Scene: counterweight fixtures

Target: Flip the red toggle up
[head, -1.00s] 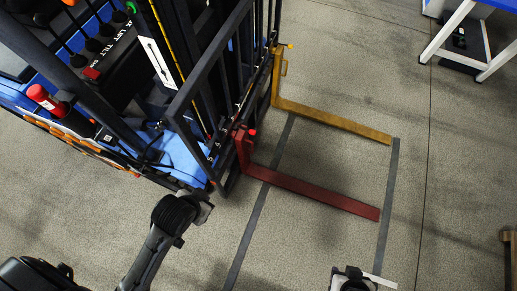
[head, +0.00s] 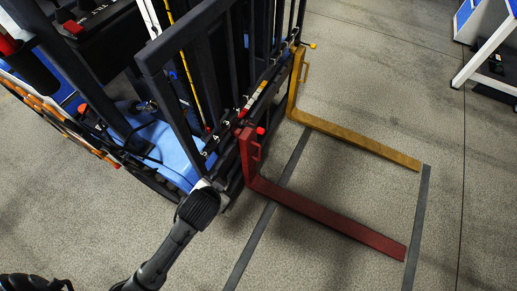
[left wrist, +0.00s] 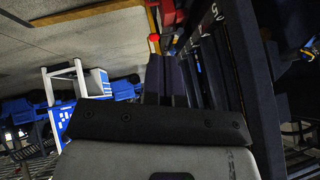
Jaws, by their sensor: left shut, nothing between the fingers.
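A small red ball knob (head: 261,131), which looks like the red toggle's tip, sticks out beside the top of the red fork (head: 325,217) on the forklift's carriage. It also shows in the left wrist view (left wrist: 154,39), beyond my fingers. I cannot tell whether the toggle is up or down. My left gripper (head: 207,184) is shut and empty, low at the forklift's front corner, left of and nearer than the knob, apart from it. In the left wrist view its dark fingers (left wrist: 165,78) point towards the knob. My right gripper is not in view.
The dark mast frame (head: 155,75) rises close to my left gripper. A yellow fork (head: 360,142) and a yellow ball knob (head: 313,45) are farther back. Dark floor strips (head: 418,215) cross the open floor. A white-legged table (head: 480,50) stands at the upper right.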

